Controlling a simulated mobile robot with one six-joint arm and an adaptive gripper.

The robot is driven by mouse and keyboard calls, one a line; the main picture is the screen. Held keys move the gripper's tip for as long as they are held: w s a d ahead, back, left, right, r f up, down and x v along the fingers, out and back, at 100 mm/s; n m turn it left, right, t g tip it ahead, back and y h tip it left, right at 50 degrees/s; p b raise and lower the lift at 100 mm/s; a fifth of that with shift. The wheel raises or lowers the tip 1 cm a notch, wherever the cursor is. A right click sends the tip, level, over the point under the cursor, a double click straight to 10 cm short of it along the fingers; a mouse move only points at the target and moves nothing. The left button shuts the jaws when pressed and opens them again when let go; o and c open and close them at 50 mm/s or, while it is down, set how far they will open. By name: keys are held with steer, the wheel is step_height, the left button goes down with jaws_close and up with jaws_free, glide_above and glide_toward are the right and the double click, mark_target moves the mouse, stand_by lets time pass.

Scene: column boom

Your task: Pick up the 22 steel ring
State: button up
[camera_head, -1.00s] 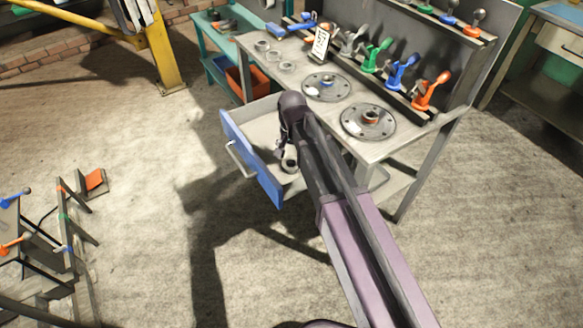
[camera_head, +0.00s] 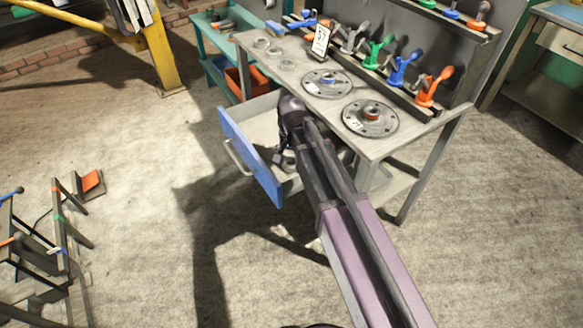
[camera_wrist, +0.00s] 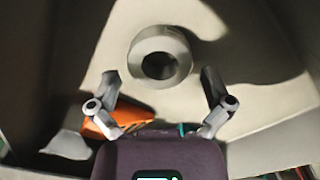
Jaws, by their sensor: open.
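A grey steel ring (camera_wrist: 160,40) with a dark round hole lies on the floor of the open drawer in the wrist view. No number can be read on it. My gripper (camera_wrist: 158,76) is open, with one finger to the left and one to the right of the ring's near side. A gap shows between each finger and the ring. In the head view the blue-fronted drawer (camera_head: 250,155) is pulled out below the workbench, and my gripper (camera_head: 281,152) is inside it. There the ring (camera_head: 289,163) is partly hidden by my arm.
The bench top (camera_head: 330,105) carries a left flanged plate (camera_head: 313,88), a right flanged plate (camera_head: 385,126), several grey rings at its left end and a row of coloured clamps. An orange object (camera_wrist: 108,122) shows below the left finger in the wrist view. Drawer walls surround my gripper.

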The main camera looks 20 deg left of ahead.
mark_target(291, 161)
steer(key=shift+f+b, duration=0.4)
steer(key=shift+f, duration=0.25)
steer(key=c, duration=1.1)
steer(key=shift+r, duration=0.2)
step_height(291, 161, up, 10)
steer(key=p, duration=1)
steer(key=shift+f, duration=0.2)
